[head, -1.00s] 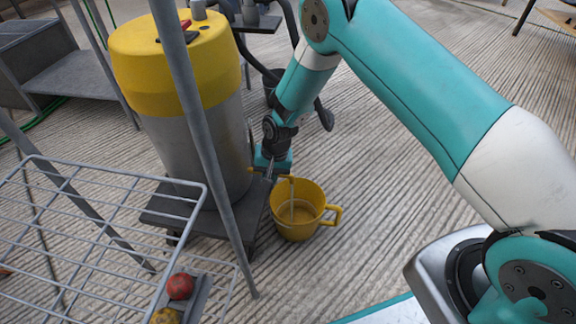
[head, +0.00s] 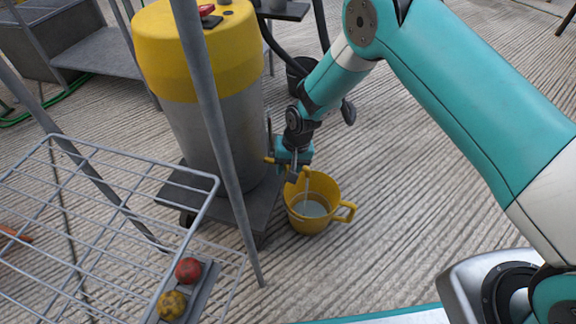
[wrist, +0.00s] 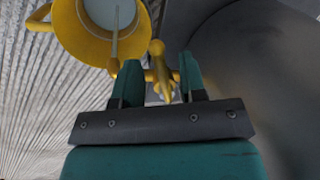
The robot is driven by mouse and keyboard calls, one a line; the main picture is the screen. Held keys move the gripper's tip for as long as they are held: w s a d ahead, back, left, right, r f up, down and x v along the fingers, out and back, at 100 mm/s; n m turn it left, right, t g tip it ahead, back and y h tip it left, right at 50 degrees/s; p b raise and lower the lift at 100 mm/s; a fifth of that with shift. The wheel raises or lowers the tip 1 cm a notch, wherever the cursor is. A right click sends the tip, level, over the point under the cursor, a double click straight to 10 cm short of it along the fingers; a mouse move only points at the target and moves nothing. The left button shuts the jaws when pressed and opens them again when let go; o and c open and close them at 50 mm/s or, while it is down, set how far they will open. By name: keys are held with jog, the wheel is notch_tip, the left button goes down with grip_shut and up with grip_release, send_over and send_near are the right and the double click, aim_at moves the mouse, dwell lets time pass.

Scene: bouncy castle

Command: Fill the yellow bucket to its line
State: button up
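The yellow bucket (head: 325,220) stands upright on the ground, its handle to the right. A pale stream of water (head: 307,188) falls into it, and water (head: 310,208) covers its bottom part. In the head view my gripper (head: 292,160) is at the tap, above the bucket's rim; the fingertips are partly hidden.
A grey tank with a yellow top (head: 195,55) stands on a dark wheeled platform (head: 255,215) left of the bucket. A wire rack (head: 85,225) and a grey pole (head: 215,130) are in front. Red (head: 188,270) and yellow (head: 171,305) balls lie low left. Ground right of the bucket is clear.

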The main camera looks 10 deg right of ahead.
jog(key=d+r+p, duration=0.3)
jog(key=r+p, duration=0.2)
jog(key=r, duration=1.2)
jog(key=shift+d+p, duration=0.2)
jog(key=shift+p, duration=0.15)
